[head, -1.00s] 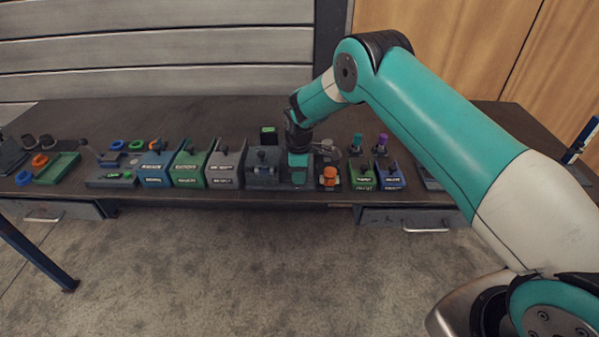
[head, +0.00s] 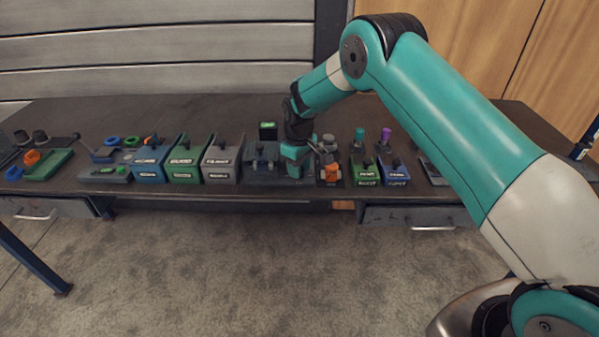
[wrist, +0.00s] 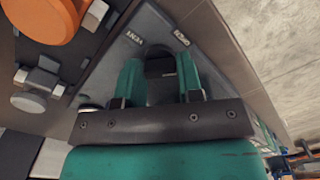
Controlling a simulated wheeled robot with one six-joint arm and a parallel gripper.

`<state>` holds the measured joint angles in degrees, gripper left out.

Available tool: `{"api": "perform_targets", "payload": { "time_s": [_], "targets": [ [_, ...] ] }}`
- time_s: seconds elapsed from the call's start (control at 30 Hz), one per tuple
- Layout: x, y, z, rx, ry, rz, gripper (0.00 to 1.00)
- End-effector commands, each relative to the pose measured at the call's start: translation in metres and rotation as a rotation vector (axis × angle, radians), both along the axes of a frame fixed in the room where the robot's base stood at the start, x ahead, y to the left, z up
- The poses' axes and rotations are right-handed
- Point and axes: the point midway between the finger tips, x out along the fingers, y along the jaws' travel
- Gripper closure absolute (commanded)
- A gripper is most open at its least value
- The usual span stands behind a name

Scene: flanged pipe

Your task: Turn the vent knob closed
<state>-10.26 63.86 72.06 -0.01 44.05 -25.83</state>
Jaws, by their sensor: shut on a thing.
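The dark vent knob (wrist: 160,68) stands on a grey plate (wrist: 215,55) in the wrist view. The teal fingers of my gripper (wrist: 159,75) are on either side of it, shut on it. In the head view my gripper (head: 295,168) points down at the bench, left of the orange-topped fixture (head: 331,172). There my gripper hides the knob.
An orange round part (wrist: 45,18) and metal bolts (wrist: 38,85) are close to the left of my gripper in the wrist view. Blue, green and grey bins (head: 220,160) stand to its left on the dark bench (head: 215,115). Small green and blue bins (head: 365,172) stand right.

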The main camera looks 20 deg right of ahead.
Motion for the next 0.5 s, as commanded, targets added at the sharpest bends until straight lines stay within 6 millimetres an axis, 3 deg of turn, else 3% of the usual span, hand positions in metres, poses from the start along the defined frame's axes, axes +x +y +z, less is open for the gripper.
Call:
{"api": "perform_targets", "payload": {
  "time_s": [0.5],
  "targets": [
    [-0.0005, -0.0003, -0.0012, -0.002, 0.002, -0.488, 0.90]
  ]
}}
